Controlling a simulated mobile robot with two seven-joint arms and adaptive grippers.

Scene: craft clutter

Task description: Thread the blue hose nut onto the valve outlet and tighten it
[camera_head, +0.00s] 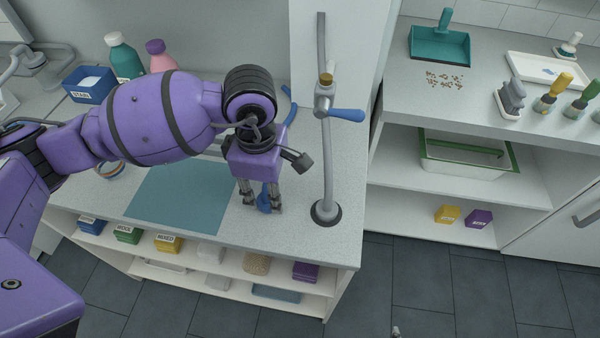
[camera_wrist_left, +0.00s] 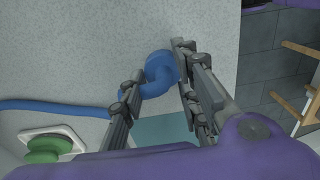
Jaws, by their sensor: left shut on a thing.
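The blue hose nut (camera_head: 264,203) is between the fingers of my left gripper (camera_head: 261,207), which is shut on it low over the front of the worktop. In the left wrist view the rounded blue nut (camera_wrist_left: 160,68) sits between the two fingertips (camera_wrist_left: 158,66). A blue hose (camera_wrist_left: 55,104) crosses the worktop in that view; part of it shows behind my arm in the head view (camera_head: 291,106). The valve (camera_head: 323,101) is on an upright grey pipe to the right of the gripper and apart from it, with a brass fitting (camera_head: 326,80) and a blue lever (camera_head: 348,115). My right gripper is out of view.
A teal mat (camera_head: 175,198) lies left of the gripper. The pipe's dark base flange (camera_head: 326,212) stands close on the right. Bottles and a blue bin (camera_head: 88,85) are at the back left. A dustpan (camera_head: 438,45) and several brushes occupy the right counter.

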